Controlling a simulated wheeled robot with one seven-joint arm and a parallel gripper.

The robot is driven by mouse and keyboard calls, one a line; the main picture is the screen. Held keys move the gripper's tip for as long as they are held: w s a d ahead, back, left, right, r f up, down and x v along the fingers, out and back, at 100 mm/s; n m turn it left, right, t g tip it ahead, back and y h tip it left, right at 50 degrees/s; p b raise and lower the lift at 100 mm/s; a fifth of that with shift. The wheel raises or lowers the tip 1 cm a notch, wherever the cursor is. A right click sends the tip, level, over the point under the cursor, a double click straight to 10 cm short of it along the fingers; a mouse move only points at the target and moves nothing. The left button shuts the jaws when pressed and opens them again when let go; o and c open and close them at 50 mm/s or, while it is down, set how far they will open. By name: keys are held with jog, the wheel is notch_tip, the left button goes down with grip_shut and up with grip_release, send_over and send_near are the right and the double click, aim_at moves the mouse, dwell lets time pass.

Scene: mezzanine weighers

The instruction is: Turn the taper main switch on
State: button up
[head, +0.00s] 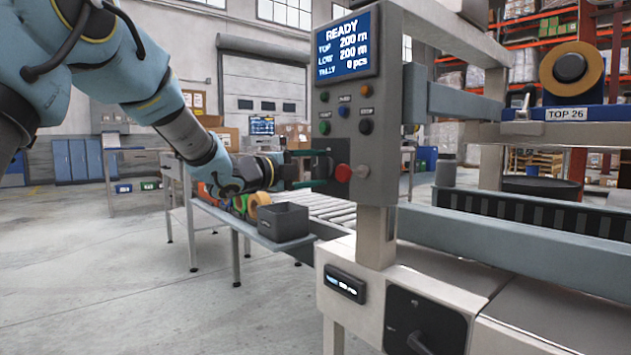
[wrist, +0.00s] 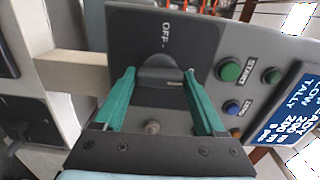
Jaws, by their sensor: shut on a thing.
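The main switch is a black knob (wrist: 160,72) on a dark plate (wrist: 135,38) marked OFF, on the taper's control panel (head: 385,110). Part of a second mark on the plate shows by the right finger. My gripper (wrist: 161,80) has its two green fingers on either side of the knob, shut on it. In the head view my gripper (head: 318,168) reaches the panel's left side from the left, and the knob is hidden there. The panel's display (head: 347,45) is lit and reads READY.
A red button (head: 342,172) sits close to my fingers. Green, blue and black buttons (head: 366,127) are above it. A grey bin (head: 283,222) stands on a side shelf below my wrist. A roller conveyor (head: 325,207) runs behind. Floor at left is clear.

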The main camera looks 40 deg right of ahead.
jog(key=shift+m, duration=0.3)
jog(key=shift+f, duration=0.1)
jog(key=o, duration=1.3)
jog(key=shift+a, duration=0.1)
jog(key=a, duration=1)
jog(key=shift+w+a, duration=0.3)
